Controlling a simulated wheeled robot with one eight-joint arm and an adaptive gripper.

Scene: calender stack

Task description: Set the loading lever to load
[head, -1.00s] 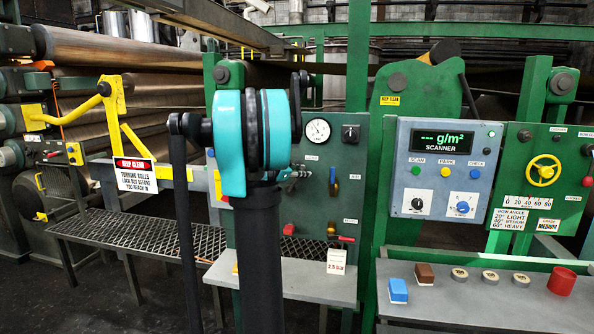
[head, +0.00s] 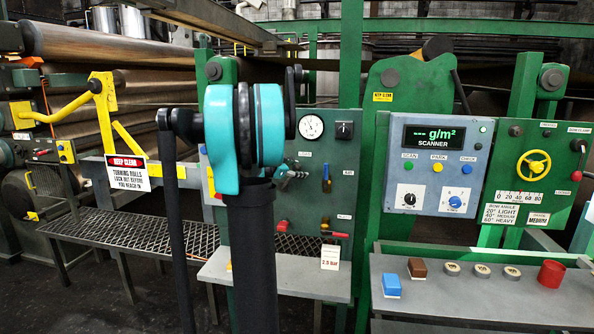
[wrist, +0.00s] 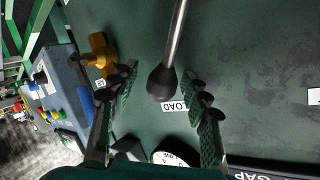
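The loading lever (wrist: 175,45) is a metal rod with a black knob in the wrist view. Its knob lies between the two ridged fingers of my gripper (wrist: 161,72), with visible gaps on both sides. The fingers are open and apart from the knob. A white label reading "LOAD", partly covered by the knob, sits on the green panel (wrist: 245,75) behind it. In the head view my gripper (head: 290,176) is small, in front of the green panel below the gauge. My arm hides part of the panel, and I cannot make out the lever there.
A white gauge (head: 311,127) sits just above my gripper. A grey shelf (head: 322,284) juts out below. The scanner box (head: 437,165) stands right.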

